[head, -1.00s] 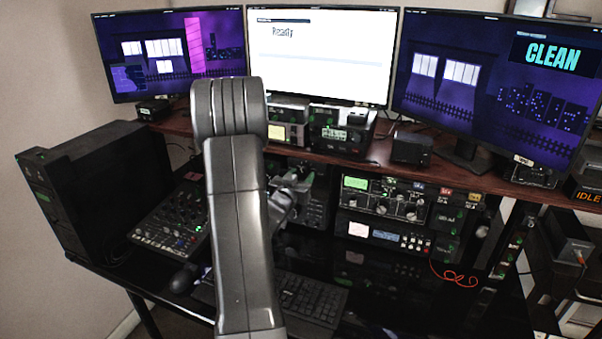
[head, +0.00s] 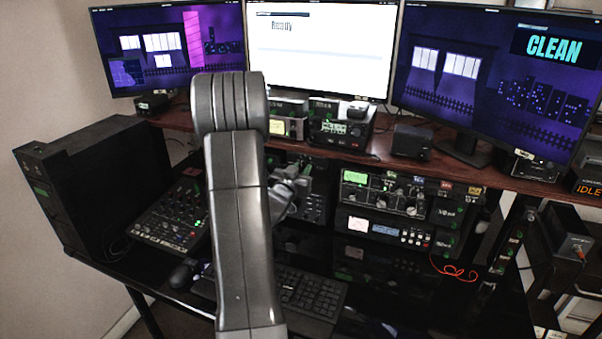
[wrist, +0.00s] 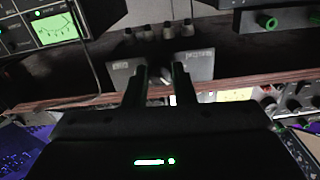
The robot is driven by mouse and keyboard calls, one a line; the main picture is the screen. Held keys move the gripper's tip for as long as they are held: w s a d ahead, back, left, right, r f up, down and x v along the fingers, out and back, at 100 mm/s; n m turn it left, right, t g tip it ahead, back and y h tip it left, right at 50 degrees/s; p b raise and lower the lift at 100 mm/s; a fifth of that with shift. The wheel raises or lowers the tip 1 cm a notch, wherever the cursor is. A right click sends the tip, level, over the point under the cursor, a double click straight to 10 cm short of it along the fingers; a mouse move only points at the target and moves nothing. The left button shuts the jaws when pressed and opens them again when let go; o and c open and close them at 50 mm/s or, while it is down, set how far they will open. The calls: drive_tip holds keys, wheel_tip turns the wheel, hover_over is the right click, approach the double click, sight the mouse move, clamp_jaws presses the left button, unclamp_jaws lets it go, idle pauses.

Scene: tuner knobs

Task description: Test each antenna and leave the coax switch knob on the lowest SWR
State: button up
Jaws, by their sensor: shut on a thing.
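My gripper (wrist: 161,84) reaches in at the middle of the wrist view. Its two dark fingers are a little apart and close around something in front of a grey box. The box seems to be the coax switch (wrist: 198,66); its faces with faint lettering show on both sides of the fingers. The knob between the fingers is hidden or too dark to make out. Several round connectors (wrist: 150,32) stand in a row beyond the box. A lit green needle meter (wrist: 55,28) is at upper left. In the head view my arm hides the gripper's tips.
Radio gear (head: 385,195) with a green display fills the desk's right side, under the wooden shelf (head: 440,172). A keyboard (head: 305,293) and mixer (head: 172,215) lie in front and left. The right monitor (head: 490,80) reads CLEAN; the middle monitor (head: 318,50) reads Ready.

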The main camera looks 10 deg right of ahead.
drive_tip(key=m+b, duration=0.1)
drive_tip(key=b, duration=0.1)
drive_tip(key=m+b, duration=0.2)
drive_tip(key=b, duration=0.1)
drive_tip(key=shift+f+m+b, duration=0.25)
drive_tip(key=shift+m+b, duration=0.05)
drive_tip(key=shift+b, duration=0.05)
drive_tip(key=m+b, duration=0.1)
drive_tip(key=b, duration=0.1)
drive_tip(key=m+b, duration=0.2)
drive_tip(key=shift+r+m, duration=0.25)
drive_tip(key=shift+m, duration=0.05)
drive_tip(key=o, duration=1)
drive_tip(key=b+v, duration=0.1)
drive_tip(key=v, duration=1.3)
